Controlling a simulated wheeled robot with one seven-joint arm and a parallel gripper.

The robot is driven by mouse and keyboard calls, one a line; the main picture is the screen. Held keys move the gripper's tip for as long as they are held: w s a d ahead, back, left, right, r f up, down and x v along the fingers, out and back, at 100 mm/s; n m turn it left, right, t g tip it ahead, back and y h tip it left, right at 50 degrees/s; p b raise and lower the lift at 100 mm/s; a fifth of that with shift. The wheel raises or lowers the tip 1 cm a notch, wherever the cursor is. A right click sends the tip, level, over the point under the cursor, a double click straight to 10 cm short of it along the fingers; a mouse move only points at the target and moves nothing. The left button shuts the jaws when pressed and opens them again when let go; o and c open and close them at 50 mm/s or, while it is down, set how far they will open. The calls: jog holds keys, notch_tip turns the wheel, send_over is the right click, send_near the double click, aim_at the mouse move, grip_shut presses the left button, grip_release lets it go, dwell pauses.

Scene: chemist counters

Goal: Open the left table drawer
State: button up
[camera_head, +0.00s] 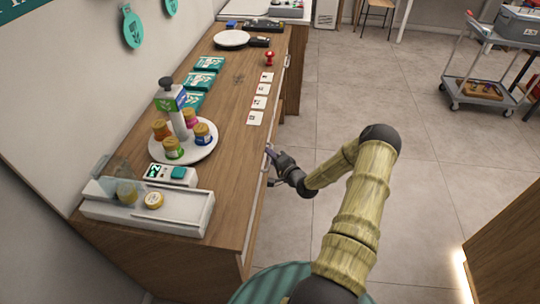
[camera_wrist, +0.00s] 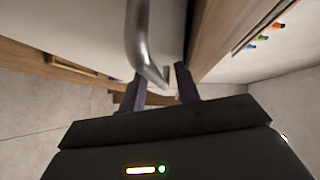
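The wooden counter (camera_head: 222,170) runs along the left side of the head view, with pale drawer fronts on its right face. The near drawer front (camera_head: 252,214) shows as a narrow pale strip and looks closed. My gripper (camera_head: 272,167) is beside the counter's front edge, by this drawer. In the wrist view, my gripper (camera_wrist: 160,88) has its two dark fingers apart. A curved metal handle (camera_wrist: 140,45) on a pale front (camera_wrist: 75,30) reaches down between the fingertips. I cannot tell whether the fingers touch it.
On the counter are a round white stand (camera_head: 184,144) with several jars, a white scale-like tray (camera_head: 150,208), cards and green boxes. A grey cart (camera_head: 487,90) stands at the back right. A wooden cabinet (camera_head: 510,245) is at the near right. The tiled floor between is clear.

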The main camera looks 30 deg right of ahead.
jog(key=shift+w, duration=0.25)
grip_shut()
jog(key=shift+s+f, duration=0.1)
